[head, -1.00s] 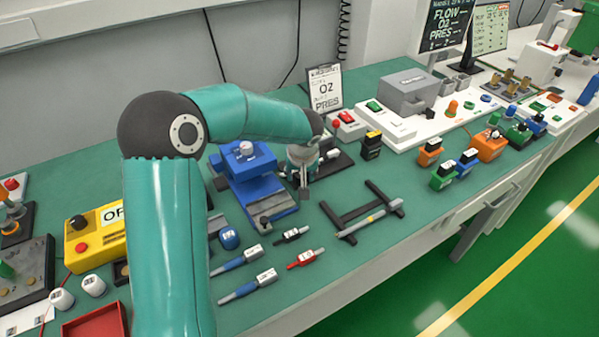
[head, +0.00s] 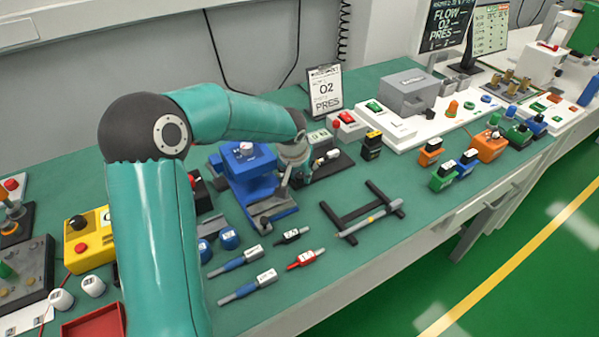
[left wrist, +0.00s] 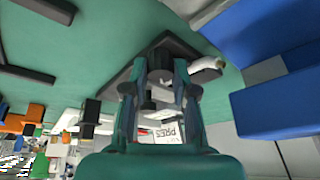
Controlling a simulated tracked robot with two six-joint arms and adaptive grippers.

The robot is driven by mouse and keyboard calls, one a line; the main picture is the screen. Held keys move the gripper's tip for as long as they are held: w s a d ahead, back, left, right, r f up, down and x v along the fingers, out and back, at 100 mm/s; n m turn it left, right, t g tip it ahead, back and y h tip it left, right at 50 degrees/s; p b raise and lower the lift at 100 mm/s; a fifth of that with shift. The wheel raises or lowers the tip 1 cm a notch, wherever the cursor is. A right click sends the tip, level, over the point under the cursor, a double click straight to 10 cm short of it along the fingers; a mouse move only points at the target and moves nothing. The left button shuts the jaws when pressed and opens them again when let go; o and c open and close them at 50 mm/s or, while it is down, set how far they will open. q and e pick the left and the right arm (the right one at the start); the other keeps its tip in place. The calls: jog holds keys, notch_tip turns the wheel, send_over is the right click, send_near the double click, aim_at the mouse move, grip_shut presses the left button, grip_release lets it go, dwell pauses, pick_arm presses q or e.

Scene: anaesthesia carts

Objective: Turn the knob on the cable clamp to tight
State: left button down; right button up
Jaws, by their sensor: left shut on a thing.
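My left gripper (head: 285,184) points down between the blue vise-like fixture (head: 262,192) and a dark-based device (head: 334,163). In the left wrist view, my left gripper (left wrist: 161,68) has its fingers close together around a small dark part that I take for the clamp knob (left wrist: 160,77). The fingers hide most of it, so its markings and turn angle cannot be read. The dark base (left wrist: 128,78) and a white cylinder (left wrist: 207,64) show beside the fingers. My right gripper is in neither view.
The blue fixture (left wrist: 275,105) stands close by the gripper. A black frame (head: 350,233) and several pen-like tools, one a red one (head: 305,259), lie in front. An O2 sign (head: 325,90) stands behind. Green bench surface (head: 330,285) is clear at the front.

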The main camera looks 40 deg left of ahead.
pick_arm(q)
jog(key=c, duration=0.9)
grip_release()
jog(key=shift+r, duration=0.15)
jog(key=v, duration=1.1)
jog(key=shift+s+d+r, duration=0.15)
jog(key=shift+s+r, duration=0.05)
jog(key=shift+r, duration=0.1)
